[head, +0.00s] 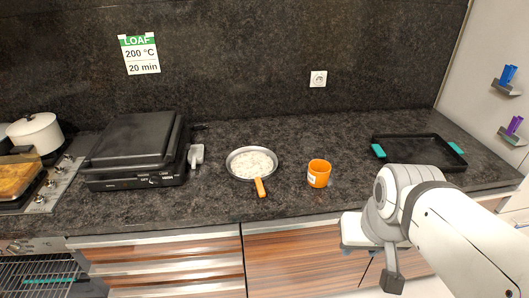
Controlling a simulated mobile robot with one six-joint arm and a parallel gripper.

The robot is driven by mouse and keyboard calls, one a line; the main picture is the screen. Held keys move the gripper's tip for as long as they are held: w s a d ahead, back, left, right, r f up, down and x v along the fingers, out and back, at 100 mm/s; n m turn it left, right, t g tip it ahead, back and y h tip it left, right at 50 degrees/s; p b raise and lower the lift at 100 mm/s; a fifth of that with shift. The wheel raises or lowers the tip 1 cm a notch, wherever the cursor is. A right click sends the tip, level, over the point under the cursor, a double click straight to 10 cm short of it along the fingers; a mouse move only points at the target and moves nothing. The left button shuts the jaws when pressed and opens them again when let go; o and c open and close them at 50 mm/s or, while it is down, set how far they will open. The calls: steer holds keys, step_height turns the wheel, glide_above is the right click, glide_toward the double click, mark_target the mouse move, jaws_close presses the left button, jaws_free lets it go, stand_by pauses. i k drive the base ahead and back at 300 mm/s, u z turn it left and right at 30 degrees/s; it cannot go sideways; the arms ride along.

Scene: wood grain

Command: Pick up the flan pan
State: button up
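A round metal pan (234,155) with an orange handle (260,187) sits on the dark countertop, and white contents cover its bottom. It is the only round pan I see lying free on the counter; I cannot tell for sure that it is the flan pan. The handle points toward the counter's front edge. My gripper (391,282) hangs in front of the counter, low and to the right of the pan, well apart from it. Its fingers are too unclear to tell whether they are open or shut.
An orange mug (319,174) stands right of the pan. A black tray (421,150) with teal grips lies at right. A white pot (35,133) stands far left. Counter behind the mug is clear.

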mark_target(256, 164)
steer(key=u, duration=0.05)
steer(key=i, duration=1)
steer(key=z, duration=0.1)
